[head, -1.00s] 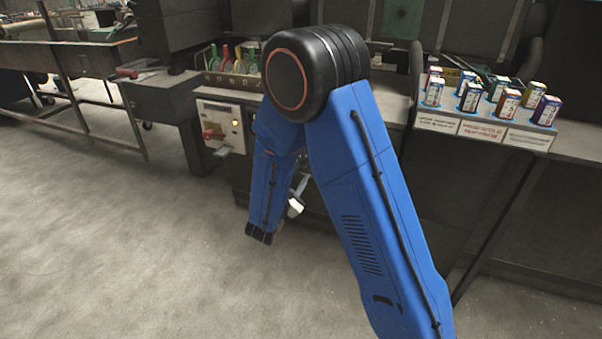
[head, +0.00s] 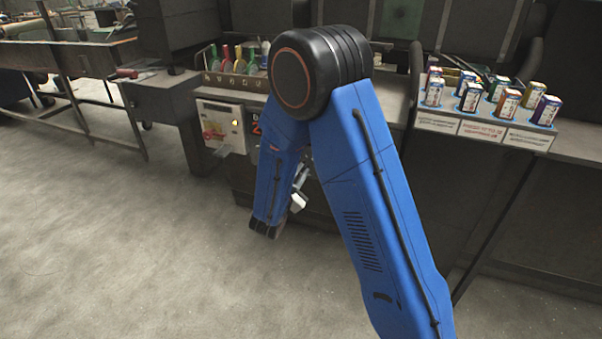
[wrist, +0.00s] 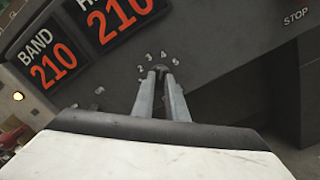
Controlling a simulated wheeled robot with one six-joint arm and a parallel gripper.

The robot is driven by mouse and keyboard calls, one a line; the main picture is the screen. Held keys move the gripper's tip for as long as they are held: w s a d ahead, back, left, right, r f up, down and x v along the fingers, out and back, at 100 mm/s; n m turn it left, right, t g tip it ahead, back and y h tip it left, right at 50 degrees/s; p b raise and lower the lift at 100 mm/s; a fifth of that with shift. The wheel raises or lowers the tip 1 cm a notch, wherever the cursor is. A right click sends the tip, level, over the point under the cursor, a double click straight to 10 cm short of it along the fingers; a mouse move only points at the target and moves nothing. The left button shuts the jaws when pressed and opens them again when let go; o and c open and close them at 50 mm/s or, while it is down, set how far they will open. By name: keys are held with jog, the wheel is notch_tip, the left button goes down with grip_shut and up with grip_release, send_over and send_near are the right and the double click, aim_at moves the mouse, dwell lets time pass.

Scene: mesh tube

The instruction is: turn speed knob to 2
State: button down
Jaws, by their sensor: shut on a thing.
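The speed knob (wrist: 160,69) is a small dark knob on the dark panel in the wrist view. An arc of white digits, with 2, 3, 4 and 5 readable, runs around its top. My gripper (wrist: 161,76) has its two grey fingers closed together on the knob, which they partly cover. The knob's pointer is hidden, so its setting cannot be told. In the head view my blue arm hides the knob, and only a pale part of my gripper (head: 298,202) shows beside the arm.
Two displays read orange 210, one marked BAND (wrist: 50,67). STOP (wrist: 296,16) is printed at the upper right. A light control box (head: 222,125) is left of my arm. A rack of cans (head: 490,105) stands on the right. The floor at left is clear.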

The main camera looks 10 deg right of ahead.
jog(key=shift+n, duration=0.3)
jog(key=n, duration=0.3)
jog(key=shift+n, duration=0.4)
jog(key=n, duration=0.3)
jog(key=shift+n, duration=0.3)
jog(key=n, duration=0.3)
jog(key=shift+n, duration=0.3)
jog(key=shift+a+n, duration=0.1)
jog(key=shift+n, duration=1.8)
jog(key=c, duration=1.8)
grip_release()
jog(key=shift+o, duration=0.2)
